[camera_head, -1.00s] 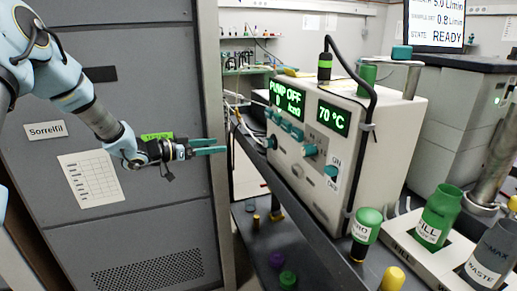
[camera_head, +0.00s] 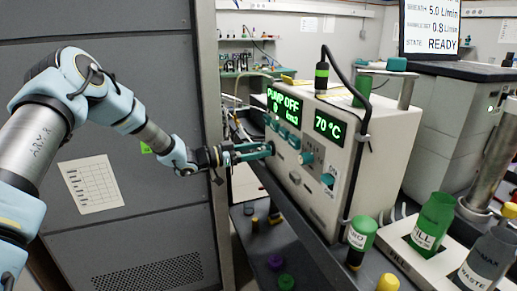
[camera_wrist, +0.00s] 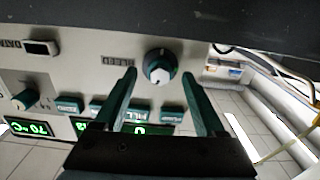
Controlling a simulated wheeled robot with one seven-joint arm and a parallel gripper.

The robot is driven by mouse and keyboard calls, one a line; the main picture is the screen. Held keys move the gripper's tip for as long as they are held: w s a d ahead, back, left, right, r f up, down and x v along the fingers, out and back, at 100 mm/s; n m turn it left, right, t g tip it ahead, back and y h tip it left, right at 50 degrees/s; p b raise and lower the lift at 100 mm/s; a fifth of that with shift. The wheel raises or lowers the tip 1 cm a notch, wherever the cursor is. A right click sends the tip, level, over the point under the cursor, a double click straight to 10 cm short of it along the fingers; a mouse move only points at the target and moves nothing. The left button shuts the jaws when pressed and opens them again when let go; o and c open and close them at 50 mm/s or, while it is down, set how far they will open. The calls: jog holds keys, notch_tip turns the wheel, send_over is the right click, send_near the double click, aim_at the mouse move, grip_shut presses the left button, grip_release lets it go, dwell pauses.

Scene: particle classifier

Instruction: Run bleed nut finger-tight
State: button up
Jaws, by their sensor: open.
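Whether either finger touches the nut cannot be told. In the head view the fingers largely cover the nut.
The panel has several teal buttons (camera_wrist: 138,112), another knob (camera_wrist: 25,99) and green displays reading PUMP OFF and 70 °C (camera_head: 331,127). A grey cabinet (camera_head: 130,220) stands left of the box. FILL (camera_head: 432,222) and WASTE (camera_head: 487,258) bottles stand at right, and a black cable runs down the box.

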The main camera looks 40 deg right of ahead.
jog(key=shift+d, duration=0.15)
jog(key=shift+c, duration=0.3)
grip_shut()
